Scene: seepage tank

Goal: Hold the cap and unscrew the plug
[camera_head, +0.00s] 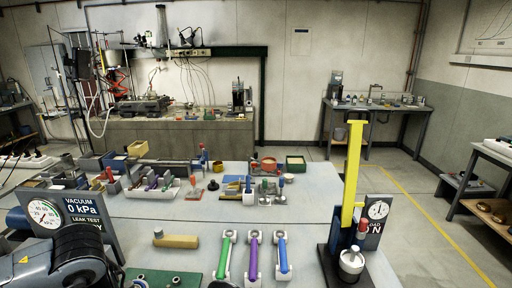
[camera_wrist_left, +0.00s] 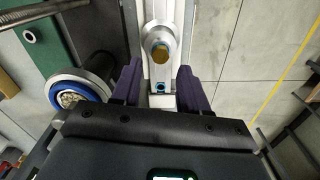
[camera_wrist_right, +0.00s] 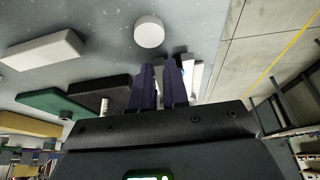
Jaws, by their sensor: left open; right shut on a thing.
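In the left wrist view my left gripper (camera_wrist_left: 160,82) is open, its dark fingers on either side of a pale upright part. A round brass-coloured piece (camera_wrist_left: 160,50) sits in a white rounded body just beyond the fingertips, with a small blue-marked square below it. In the right wrist view my right gripper (camera_wrist_right: 160,75) has its fingers close together on a small pale thing, mostly hidden. A white round piece (camera_wrist_right: 149,32) lies beyond these fingertips. I cannot tell which piece is the cap or the plug. Neither gripper's fingers show clearly in the head view.
The bench (camera_head: 205,208) holds green (camera_head: 225,255), purple (camera_head: 252,257) and blue (camera_head: 282,255) handled tools. A yellow post (camera_head: 352,175) stands at right beside a dial gauge (camera_head: 377,210). A vacuum gauge (camera_head: 45,213) is at left. Bare bench shows mid-table.

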